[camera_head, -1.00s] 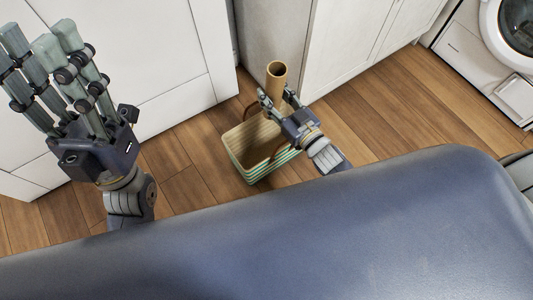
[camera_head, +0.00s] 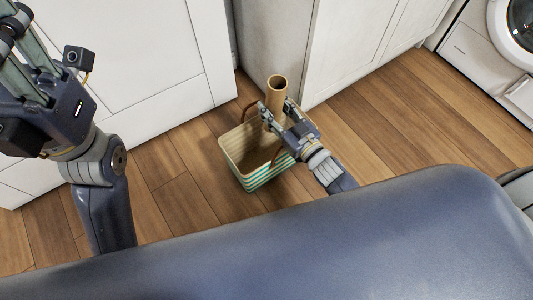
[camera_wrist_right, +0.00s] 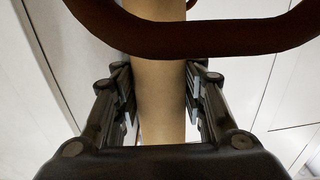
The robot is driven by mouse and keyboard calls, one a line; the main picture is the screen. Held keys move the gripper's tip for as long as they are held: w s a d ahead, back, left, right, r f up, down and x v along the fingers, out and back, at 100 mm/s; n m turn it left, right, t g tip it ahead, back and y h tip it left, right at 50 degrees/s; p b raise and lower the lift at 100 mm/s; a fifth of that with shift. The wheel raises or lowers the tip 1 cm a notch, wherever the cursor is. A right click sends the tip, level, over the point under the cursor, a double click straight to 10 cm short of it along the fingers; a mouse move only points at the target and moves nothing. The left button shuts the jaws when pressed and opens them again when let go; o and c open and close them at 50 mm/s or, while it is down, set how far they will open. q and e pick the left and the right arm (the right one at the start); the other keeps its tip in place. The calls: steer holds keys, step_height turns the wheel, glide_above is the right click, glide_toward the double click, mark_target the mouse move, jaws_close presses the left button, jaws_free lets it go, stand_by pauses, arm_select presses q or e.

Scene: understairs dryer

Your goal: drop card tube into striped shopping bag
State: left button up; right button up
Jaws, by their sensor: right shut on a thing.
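The striped shopping bag (camera_head: 261,178), cream with teal stripes and brown handles, stands open on the wooden floor. The card tube (camera_head: 277,86) is a brown hollow cylinder with its open end up. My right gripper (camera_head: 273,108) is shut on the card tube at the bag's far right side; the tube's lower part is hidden. In the right wrist view the tube (camera_wrist_right: 160,88) runs between both fingers, and a dark brown bag handle (camera_wrist_right: 200,40) crosses in front of it. My left gripper (camera_head: 20,60) is at the far left, partly cut off, its fingertips out of frame.
White cabinet fronts (camera_head: 140,60) stand behind the bag, with a grey-white cabinet side (camera_head: 272,40) close to the tube. A washer or dryer (camera_head: 480,60) is at the far right. Wooden floor (camera_head: 390,130) is clear to the right.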

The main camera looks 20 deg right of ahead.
steer(key=o, duration=1)
steer(key=v, duration=1.2)
